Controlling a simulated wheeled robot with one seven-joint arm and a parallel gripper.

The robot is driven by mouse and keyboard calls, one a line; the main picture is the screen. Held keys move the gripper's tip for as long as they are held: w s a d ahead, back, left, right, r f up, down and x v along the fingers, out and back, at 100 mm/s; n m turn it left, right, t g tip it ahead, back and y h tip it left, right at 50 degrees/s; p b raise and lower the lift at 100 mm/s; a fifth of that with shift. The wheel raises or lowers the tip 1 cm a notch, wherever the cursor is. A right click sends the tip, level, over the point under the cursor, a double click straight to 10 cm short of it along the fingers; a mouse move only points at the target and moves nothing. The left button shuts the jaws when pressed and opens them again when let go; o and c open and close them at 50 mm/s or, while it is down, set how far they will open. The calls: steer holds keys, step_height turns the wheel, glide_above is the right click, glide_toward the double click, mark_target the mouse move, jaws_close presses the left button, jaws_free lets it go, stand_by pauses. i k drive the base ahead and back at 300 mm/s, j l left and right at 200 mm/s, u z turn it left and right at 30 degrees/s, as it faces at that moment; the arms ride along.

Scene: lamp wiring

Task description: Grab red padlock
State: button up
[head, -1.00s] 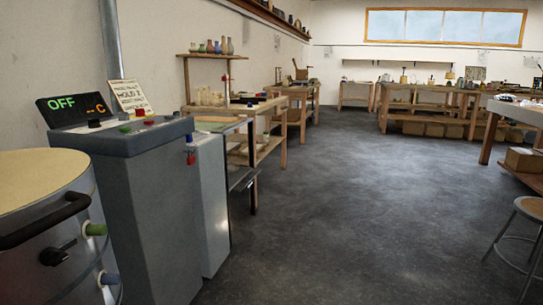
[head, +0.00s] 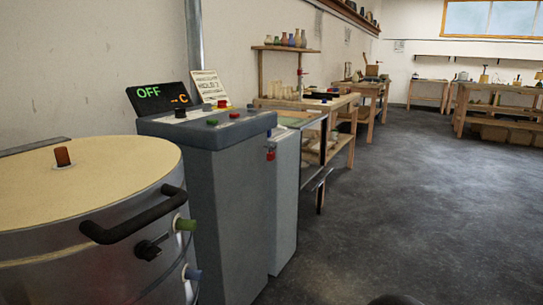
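My gripper is not in view. A dark rounded shape at the bottom edge is too cut off to tell.
A round kiln (head: 90,215) with a black handle (head: 135,215) stands close at the left. The grey control pedestal (head: 205,200) carries a display (head: 160,97) reading OFF. Workbenches (head: 335,105) line the wall beyond. The dark floor (head: 410,210) at the right is clear.

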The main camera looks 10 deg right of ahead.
mark_target(270, 155)
steer(key=i+u, duration=0.15)
steer(key=i, duration=0.45)
steer(key=i+l+u, duration=0.2)
steer(key=i, duration=0.4)
steer(key=i+l+u, duration=0.15)
steer(key=i, duration=0.4)
